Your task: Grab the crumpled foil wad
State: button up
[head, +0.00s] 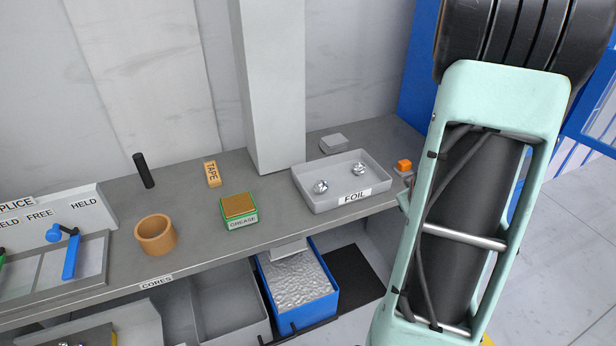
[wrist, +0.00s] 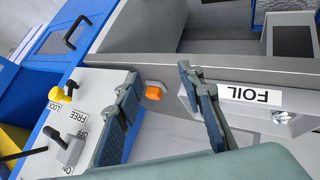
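Two crumpled silver foil wads lie in the grey tray labelled FOIL (head: 335,202) in the head view. One wad (head: 320,187) is near the tray's left end and the other wad (head: 358,169) is farther right. In the wrist view the tray's labelled wall (wrist: 211,92) is at the right, and one wad (wrist: 284,117) shows past it, partly hidden. My gripper (wrist: 158,75) is open and empty in the wrist view, its right finger overlapping the tray's near end. In the head view my arm hides most of the gripper, to the right of the tray.
A green GREASE box (head: 239,211), TAPE block (head: 211,174) and brown ring (head: 155,235) stand left. A pillar (head: 275,90) rises behind.

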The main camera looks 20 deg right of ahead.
jog(key=w+a+f+t+y+b, duration=0.1)
jog(key=w+a+f+t+y, duration=0.1)
jog(key=w+a+f, duration=0.25)
jog(key=t+y+b, duration=0.1)
jog(key=t+y, duration=0.3)
jog(key=t, duration=0.1)
send_near(321, 183)
jog(key=shift+t, duration=0.3)
jog(key=b+x, duration=0.1)
jog(key=x, duration=0.3)
jog(key=shift+d, duration=0.1)
jog(key=shift+f+b+x, duration=0.15)
jog(key=shift+b+x, duration=0.1)
jog(key=shift+x, duration=1.35)
jog(key=shift+f+b+x, duration=0.1)
jog(key=shift+b+x, duration=0.15)
jog(key=shift+x, duration=1.35)
jog(key=shift+s, duration=0.15)
jog(key=c, duration=0.6)
jog(key=shift+o, duration=0.2)
